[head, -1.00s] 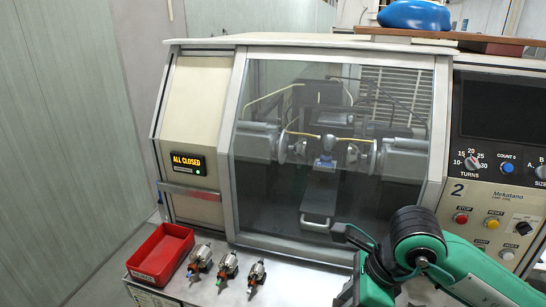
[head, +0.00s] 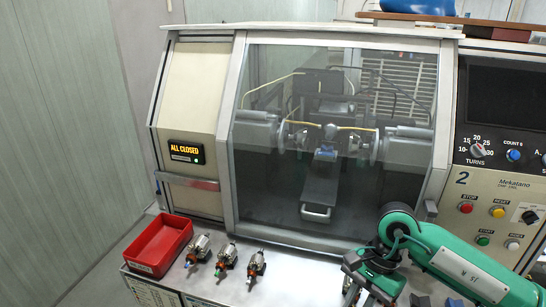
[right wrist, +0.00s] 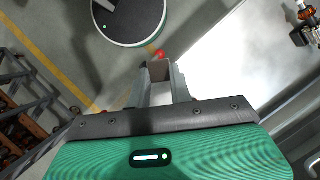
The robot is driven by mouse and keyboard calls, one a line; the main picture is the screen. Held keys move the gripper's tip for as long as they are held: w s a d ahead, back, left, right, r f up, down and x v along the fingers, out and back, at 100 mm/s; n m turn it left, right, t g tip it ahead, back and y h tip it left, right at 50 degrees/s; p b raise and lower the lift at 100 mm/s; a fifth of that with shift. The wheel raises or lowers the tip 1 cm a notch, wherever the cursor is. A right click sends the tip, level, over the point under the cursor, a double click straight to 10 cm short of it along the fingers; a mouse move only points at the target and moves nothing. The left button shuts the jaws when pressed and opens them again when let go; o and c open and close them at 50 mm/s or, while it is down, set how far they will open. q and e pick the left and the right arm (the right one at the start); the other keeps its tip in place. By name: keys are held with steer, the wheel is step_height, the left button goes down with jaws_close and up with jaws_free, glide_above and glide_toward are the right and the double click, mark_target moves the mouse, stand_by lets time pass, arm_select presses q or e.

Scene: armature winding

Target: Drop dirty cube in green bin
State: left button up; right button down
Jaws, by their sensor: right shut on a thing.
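My right gripper (right wrist: 159,72) is shut on a small grey-brown block, which I take for the dirty cube (right wrist: 158,70). The fingers hide most of it. In the head view my right arm comes in at the lower right and its gripper points down in front of the machine. Its fingertips and the cube cannot be made out there. No green bin shows in either view. My left gripper is not in view.
A winding machine with a closed glass front (head: 340,140) fills the middle. An open red tray (head: 160,247) and several armatures (head: 227,256) stand on the light bench at lower left. The right wrist view shows floor with a yellow line (right wrist: 38,60) and a rack (right wrist: 30,100) at left.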

steer(key=d+f+n+h, duration=0.1)
steer(key=f+n, duration=0.1)
steer(key=d+f+n+g+h+b, duration=0.1)
steer(key=f+n, duration=0.1)
steer(key=n, duration=0.1)
steer(key=d+f+n+h, duration=0.1)
steer(key=f+n, duration=0.1)
steer(key=n, duration=0.1)
steer(key=shift+w+d+g+b, duration=0.25)
steer(key=shift+w+g+b, duration=0.05)
steer(key=shift+b, duration=0.1)
steer(key=shift+d+f+n+h, duration=0.35)
steer(key=shift+f+n, duration=0.2)
steer(key=shift+n, duration=0.45)
steer(key=shift+d, duration=0.15)
